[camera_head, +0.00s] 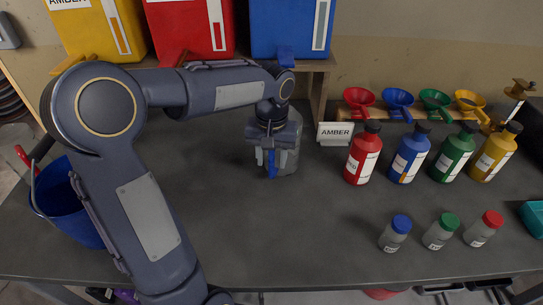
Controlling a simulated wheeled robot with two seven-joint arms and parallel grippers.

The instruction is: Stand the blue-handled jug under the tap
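The jug (292,157) is a greyish see-through vessel standing on the dark table, in front of the drum shelf and below the blue drum in the picture. Its blue handle (272,165) faces me. My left gripper (270,162) points down at the handle, with one pale finger on its left; whether the fingers touch it is too small to tell. My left forearm and wrist hide the jug's upper part. Taps show on the yellow drum (95,30), red drum (190,28) and blue drum (290,25); the blue tap (286,55) is just above my wrist. My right gripper is out of view.
An AMBER card (335,134) stands right of the jug. Several coloured bottles (363,155) and small capped jars (395,235) stand farther right. Coloured funnels (397,100) sit in a rack behind. A blue bucket (70,205) is at the left. The front middle table is clear.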

